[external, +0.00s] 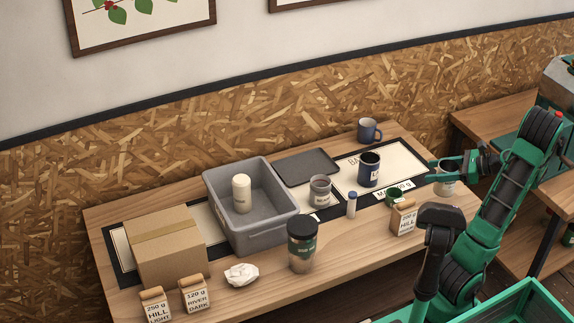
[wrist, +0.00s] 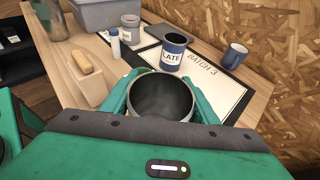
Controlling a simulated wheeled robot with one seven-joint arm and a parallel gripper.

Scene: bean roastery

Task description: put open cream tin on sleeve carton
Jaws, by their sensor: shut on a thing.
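The open cream tin (wrist: 163,96) is between my fingers in the wrist view, its dark empty inside facing the camera. In the external view the cream tin (external: 446,187) shows at the right end of the table, partly behind my gripper (external: 447,167). My gripper (wrist: 162,92) is shut on it, one green finger on each side. I cannot tell whether its base touches the table. The sleeve carton (external: 172,257), a taped brown cardboard box, stands at the table's left end, far from my gripper. Its flat top is bare.
Between them stand a grey bin (external: 262,235) holding a white bottle, a dark tumbler (external: 302,247), a grey tin (external: 320,190), a navy tin (external: 369,170) and a small bottle (external: 351,205). A blue mug (external: 367,131) stands behind.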

